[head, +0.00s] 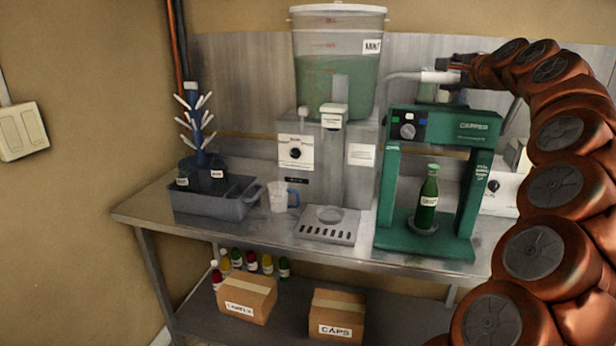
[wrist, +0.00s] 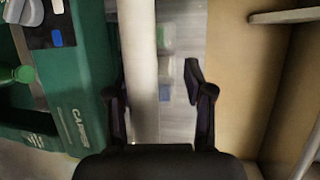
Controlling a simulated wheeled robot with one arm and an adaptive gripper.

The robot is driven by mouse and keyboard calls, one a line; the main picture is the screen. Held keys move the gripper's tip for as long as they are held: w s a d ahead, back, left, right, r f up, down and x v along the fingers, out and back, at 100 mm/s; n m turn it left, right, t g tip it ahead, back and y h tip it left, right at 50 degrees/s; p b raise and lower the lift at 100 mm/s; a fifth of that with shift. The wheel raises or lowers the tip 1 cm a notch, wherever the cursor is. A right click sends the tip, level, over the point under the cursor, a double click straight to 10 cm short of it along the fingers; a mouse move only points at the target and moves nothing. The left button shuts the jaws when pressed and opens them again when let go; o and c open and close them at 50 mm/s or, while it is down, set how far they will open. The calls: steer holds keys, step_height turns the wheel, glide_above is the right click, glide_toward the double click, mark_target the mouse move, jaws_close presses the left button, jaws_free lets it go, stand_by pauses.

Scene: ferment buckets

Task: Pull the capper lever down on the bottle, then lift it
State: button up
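The green capper (head: 440,125) stands on the right part of the steel bench, and its side shows at the left of the wrist view (wrist: 85,100). Its pale lever (head: 425,76) is raised, sticking out to the left above the capper's top. A green bottle (head: 428,200) with a white label stands upright on the capper's base, between the posts. My gripper (head: 458,64) is at the lever's right part. In the wrist view the lever (wrist: 139,70) runs between my open fingers (wrist: 155,82), nearer the left one, with a clear gap to the right one.
A dispenser with a tank (head: 338,60) of green liquid stands left of the capper. A glass mug (head: 279,196), a grey tub (head: 212,205) and a bottle tree (head: 197,125) are further left. Boxes (head: 247,297) and small bottles sit on the lower shelf.

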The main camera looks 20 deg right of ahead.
steer(key=b+v, duration=0.2)
steer(key=v, duration=0.7)
steer(key=w+a+f+n+g+y+p, duration=0.1)
steer(key=w+a+f+n+y, duration=0.15)
steer(key=a, duration=0.45)
steer(key=w+a+f+n+g+y, duration=0.1)
steer(key=a+f+n, duration=0.15)
steer(key=a, duration=0.45)
steer(key=w+a+f+n+g+y+p, duration=0.1)
steer(key=w+a+f+n+y, duration=0.15)
steer(key=a, duration=0.45)
steer(key=s+a+f+n+g, duration=0.2)
steer(key=s+a+f+n, duration=0.1)
steer(key=a, duration=0.5)
steer(key=s+a+f+n+g+p, duration=0.1)
steer(key=s+a+f+n+g, duration=0.2)
steer(key=a+f, duration=0.5)
steer(key=shift+s+f+n+g+y+p, duration=0.25)
steer(key=shift+s+n, duration=0.2)
steer(key=shift+s, duration=0.5)
steer(key=shift+a, duration=0.1)
steer(key=shift+c, duration=0.3)
